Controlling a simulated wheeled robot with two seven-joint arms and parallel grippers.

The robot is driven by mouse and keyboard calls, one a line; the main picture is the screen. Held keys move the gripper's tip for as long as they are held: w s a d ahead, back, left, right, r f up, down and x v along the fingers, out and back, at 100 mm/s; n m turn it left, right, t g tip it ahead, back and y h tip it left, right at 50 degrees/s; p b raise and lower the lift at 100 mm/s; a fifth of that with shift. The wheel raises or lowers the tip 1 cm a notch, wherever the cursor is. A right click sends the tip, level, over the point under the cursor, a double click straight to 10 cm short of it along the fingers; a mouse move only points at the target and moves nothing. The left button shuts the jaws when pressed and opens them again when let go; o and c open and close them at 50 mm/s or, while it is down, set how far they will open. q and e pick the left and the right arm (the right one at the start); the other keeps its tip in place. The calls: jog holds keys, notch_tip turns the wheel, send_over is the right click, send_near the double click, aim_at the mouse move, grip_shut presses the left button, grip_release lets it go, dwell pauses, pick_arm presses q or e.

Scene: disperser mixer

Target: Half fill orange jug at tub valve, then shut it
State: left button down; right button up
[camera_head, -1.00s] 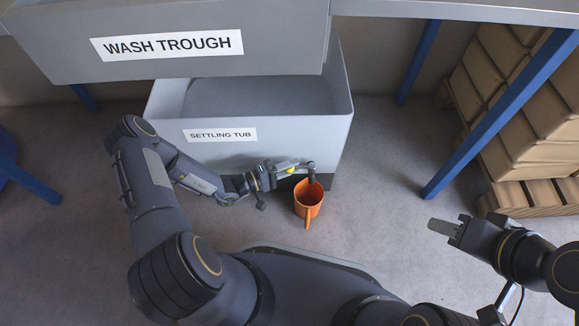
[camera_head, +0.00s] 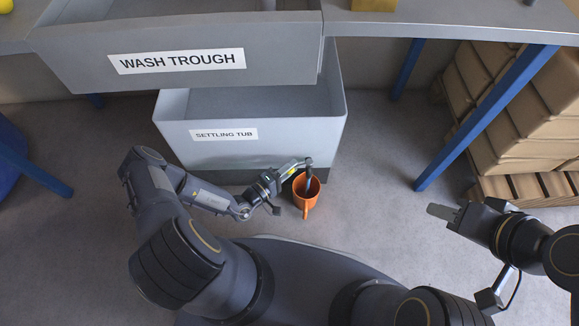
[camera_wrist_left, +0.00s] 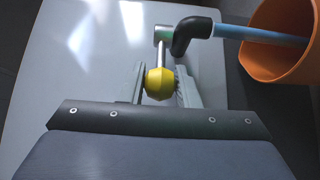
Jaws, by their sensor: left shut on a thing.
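The orange jug (camera_head: 306,205) stands on the floor in front of the settling tub (camera_head: 260,140), under a dark spout (camera_head: 309,161). In the left wrist view the jug (camera_wrist_left: 268,60) is at the top right, and a light blue stream (camera_wrist_left: 255,35) runs from the black spout (camera_wrist_left: 190,34) into it. The liquid level in the jug cannot be made out. My left gripper (camera_head: 291,171) is shut on the valve's yellow knob (camera_wrist_left: 160,83), at the end of a thin metal lever. My right gripper (camera_head: 440,212) is away to the right, holding nothing visible; its finger gap is unclear.
The wash trough (camera_head: 260,75) overhangs the tub. Blue table legs (camera_head: 480,125) stand on both sides. Stacked sacks (camera_head: 520,100) on a wooden pallet (camera_head: 510,188) are at the right. The floor between jug and right gripper is clear.

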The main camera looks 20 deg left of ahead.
pick_arm(q)
jog(key=c, duration=1.1)
grip_release()
jog(key=shift+s, duration=0.1)
jog(key=p+v, duration=0.2)
jog(key=v, duration=0.5)
jog(key=shift+s+a, duration=0.25)
jog(key=shift+s, duration=0.05)
